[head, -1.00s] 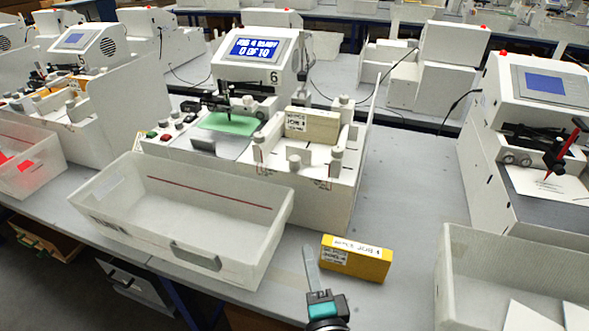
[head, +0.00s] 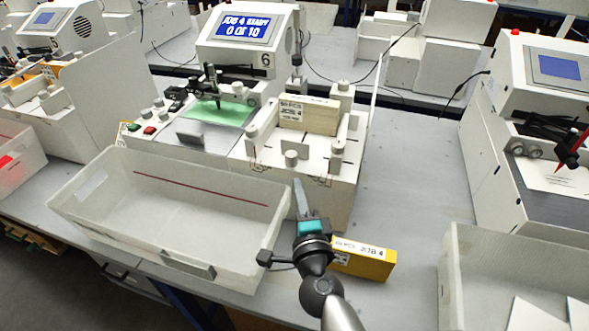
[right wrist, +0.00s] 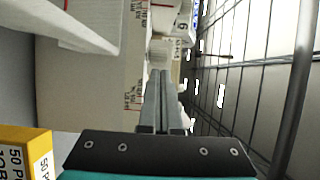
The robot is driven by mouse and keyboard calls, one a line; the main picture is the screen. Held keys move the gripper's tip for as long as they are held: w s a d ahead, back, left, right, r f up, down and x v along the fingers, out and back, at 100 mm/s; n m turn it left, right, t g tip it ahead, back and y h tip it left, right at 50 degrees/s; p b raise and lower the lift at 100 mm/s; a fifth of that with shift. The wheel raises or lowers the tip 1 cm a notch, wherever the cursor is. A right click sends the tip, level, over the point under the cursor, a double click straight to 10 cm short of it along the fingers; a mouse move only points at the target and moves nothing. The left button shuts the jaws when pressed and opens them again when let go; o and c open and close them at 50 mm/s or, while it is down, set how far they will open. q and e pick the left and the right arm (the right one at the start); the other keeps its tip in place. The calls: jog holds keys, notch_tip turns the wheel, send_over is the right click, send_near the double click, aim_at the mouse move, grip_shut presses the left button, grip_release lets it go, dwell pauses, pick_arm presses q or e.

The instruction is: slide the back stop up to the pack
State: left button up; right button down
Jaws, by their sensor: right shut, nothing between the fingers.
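The pale pack (head: 308,114), labelled JOB 4, stands in the feeder on the right side of machine 6. In front of it, on the feeder's near side, is a short white upright post (head: 291,158), which may be the back stop; I cannot tell for certain. My right gripper (head: 299,183) is shut and empty, just in front of the feeder and a little below that post. In the right wrist view the closed fingers (right wrist: 165,85) point toward the feeder and a pale round knob (right wrist: 159,53), apart from it as far as I see. My left gripper is out of view.
A large white bin (head: 170,205) stands left of my right arm. A yellow box (head: 363,260), labelled JOB 4, lies on the bench right of my wrist. The screen (head: 246,28) reads JOB 4 READY, 0 OF 10. Bare bench (head: 415,170) lies right of the feeder.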

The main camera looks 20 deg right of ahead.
aim_at(304, 152)
jog(key=w, duration=0.3)
jog(key=w+d, duration=0.1)
jog(key=w, duration=0.1)
jog(key=shift+w, duration=0.3)
jog(key=w+d, duration=0.1)
jog(key=w, duration=0.1)
jog(key=w+d, duration=0.1)
jog(key=w, duration=0.1)
jog(key=w+d, duration=0.2)
dwell(0.5)
